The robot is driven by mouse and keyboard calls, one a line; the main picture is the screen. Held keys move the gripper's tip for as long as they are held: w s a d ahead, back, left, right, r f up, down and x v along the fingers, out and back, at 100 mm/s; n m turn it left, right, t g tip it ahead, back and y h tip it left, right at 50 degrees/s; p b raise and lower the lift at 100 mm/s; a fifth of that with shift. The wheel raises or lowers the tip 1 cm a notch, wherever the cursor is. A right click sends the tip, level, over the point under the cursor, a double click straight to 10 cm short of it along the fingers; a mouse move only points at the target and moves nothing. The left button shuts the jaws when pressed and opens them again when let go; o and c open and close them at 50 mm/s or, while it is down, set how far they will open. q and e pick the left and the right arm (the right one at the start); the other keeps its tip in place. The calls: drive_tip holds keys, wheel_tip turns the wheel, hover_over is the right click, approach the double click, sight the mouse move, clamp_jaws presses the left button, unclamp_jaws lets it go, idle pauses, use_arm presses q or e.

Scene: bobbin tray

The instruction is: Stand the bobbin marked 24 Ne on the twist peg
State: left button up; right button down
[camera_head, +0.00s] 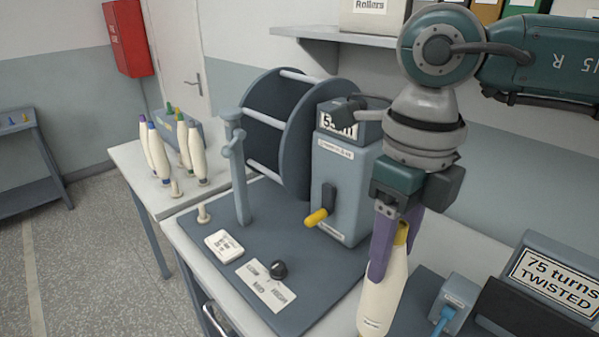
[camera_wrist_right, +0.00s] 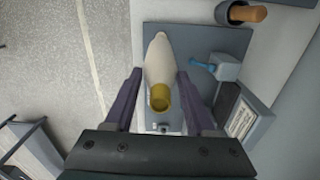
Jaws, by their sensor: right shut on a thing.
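A cream bobbin (camera_head: 383,297) with a yellow top hangs upright, slightly tilted, in my right gripper (camera_head: 388,245), whose purple fingers are shut on it. The small marking low on it is too small to read. In the right wrist view the bobbin (camera_wrist_right: 159,62) lies between the two fingers (camera_wrist_right: 157,85), its yellow end nearest the camera. Its lower end is over or beside the dark base plate (camera_wrist_right: 220,38) of the tester with the "75 turns TWISTED" display (camera_head: 557,281). I cannot make out a peg there; the bobbin may hide it. My left gripper is not in view.
Several bobbins (camera_head: 158,153) stand on the far-left table. A blue-handled clamp (camera_head: 452,300) is close right of the held bobbin.

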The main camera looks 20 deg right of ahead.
sight(383, 304)
drive_tip(key=shift+s+d+f+m, duration=0.1)
drive_tip(key=shift+d+f+m, duration=0.1)
drive_tip(key=shift+f+m, duration=0.4)
drive_tip(key=shift+f, duration=0.1)
drive_tip(key=shift+f+b, duration=1.55)
drive_tip(key=shift+f, duration=0.25)
drive_tip(key=shift+f+b, duration=0.5)
drive_tip(key=shift+b, duration=0.05)
drive_tip(key=shift+f+b, duration=1.95)
drive_tip(key=shift+f, duration=0.2)
drive_tip(key=shift+c, duration=0.8)
unclamp_jaws()
